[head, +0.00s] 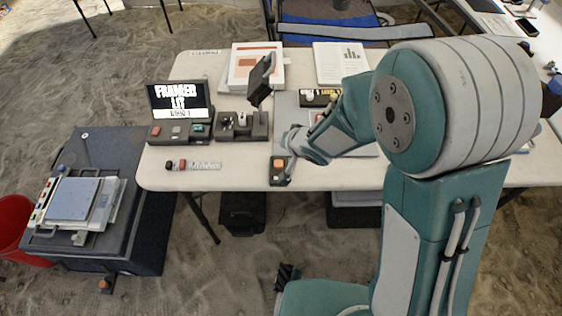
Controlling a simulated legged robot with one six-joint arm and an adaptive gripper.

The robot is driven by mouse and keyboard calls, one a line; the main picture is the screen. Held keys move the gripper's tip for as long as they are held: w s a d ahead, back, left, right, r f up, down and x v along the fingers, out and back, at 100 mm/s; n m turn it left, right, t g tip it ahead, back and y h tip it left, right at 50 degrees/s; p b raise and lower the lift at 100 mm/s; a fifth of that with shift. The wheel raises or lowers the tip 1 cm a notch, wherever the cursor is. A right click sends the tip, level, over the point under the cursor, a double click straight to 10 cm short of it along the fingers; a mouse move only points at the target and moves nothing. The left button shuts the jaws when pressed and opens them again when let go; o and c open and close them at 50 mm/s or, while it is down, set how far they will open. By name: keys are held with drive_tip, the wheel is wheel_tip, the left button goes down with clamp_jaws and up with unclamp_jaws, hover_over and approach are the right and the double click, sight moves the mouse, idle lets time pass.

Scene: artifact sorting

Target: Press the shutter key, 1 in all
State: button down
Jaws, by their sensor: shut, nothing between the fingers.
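A small dark box with an orange key (278,163) stands at the table's front edge. A dark console (180,140) at the left of the table carries a red key (155,131), a grey key (176,130) and a green key (198,128). No label shows clearly which key is the shutter.
A dark stand with a tilted head (260,82) rises left of my forearm. Papers (254,68) lie behind. A dark case (110,220) stands left.

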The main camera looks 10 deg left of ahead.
sight(279, 164)
drive_tip(key=f, duration=0.1)
drive_tip(key=a+f, duration=0.1)
drive_tip(key=f, duration=0.1)
drive_tip(key=shift+a+f, duration=0.3)
drive_tip(key=shift+f, duration=0.1)
drive_tip(key=f, duration=0.2)
drive_tip(key=d+f, duration=0.1)
drive_tip(key=f, duration=0.1)
drive_tip(key=shift+d, duration=0.2)
drive_tip(key=shift+a+f, duration=0.25)
drive_tip(key=shift+a, duration=0.2)
drive_tip(key=shift+d, duration=0.3)
drive_tip(key=shift+a, duration=0.2)
drive_tip(key=shift+d, duration=0.1)
drive_tip(key=shift+f, duration=0.35)
